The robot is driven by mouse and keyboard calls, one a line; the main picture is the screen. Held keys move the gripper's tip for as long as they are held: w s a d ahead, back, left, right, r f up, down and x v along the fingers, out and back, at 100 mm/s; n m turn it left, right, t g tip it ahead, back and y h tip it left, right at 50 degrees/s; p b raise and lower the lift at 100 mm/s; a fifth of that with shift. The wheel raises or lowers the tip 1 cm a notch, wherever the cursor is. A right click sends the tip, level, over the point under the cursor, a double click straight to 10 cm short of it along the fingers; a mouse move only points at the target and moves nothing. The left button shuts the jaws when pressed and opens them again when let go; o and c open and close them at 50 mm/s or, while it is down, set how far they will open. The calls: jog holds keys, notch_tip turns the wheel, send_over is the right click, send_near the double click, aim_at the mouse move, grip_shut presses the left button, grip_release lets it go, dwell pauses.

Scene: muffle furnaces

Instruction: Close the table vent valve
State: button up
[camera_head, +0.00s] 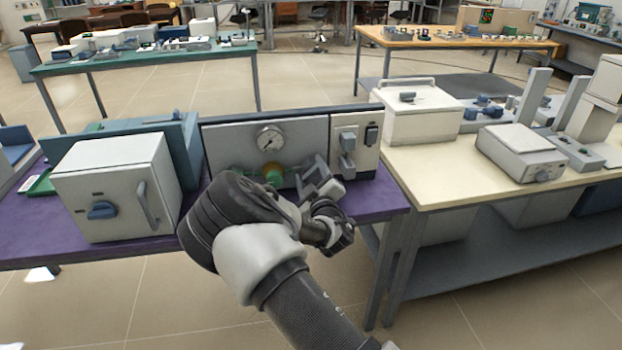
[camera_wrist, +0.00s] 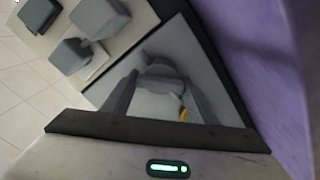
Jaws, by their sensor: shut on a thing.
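In the wrist view my gripper (camera_wrist: 160,98) has a finger on each side of a pale grey part of the valve (camera_wrist: 160,72), and a small yellow piece (camera_wrist: 184,115) shows between the fingers. The gripper is shut on the valve. The handle's exact angle is hidden.
A white muffle furnace (camera_head: 118,187) stands left on the purple table (camera_head: 30,237). A cream table (camera_head: 440,186) with instruments adjoins at right.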

jog(key=n+b, duration=0.2)
jog(key=n, duration=0.1)
jog(key=n+b, duration=0.1)
jog(key=n, duration=0.1)
jog(key=shift+f, duration=0.25)
jog(key=shift+n+b, duration=0.8)
jog(key=shift+n, duration=1.1)
jog(key=shift+r, duration=0.1)
jog(key=o, duration=1)
jog(key=shift+o, duration=0.2)
jog(key=shift+s, duration=0.15)
jog(key=p+v, duration=0.2)
jog(key=v, duration=1.5)
jog(key=shift+d+r, duration=0.1)
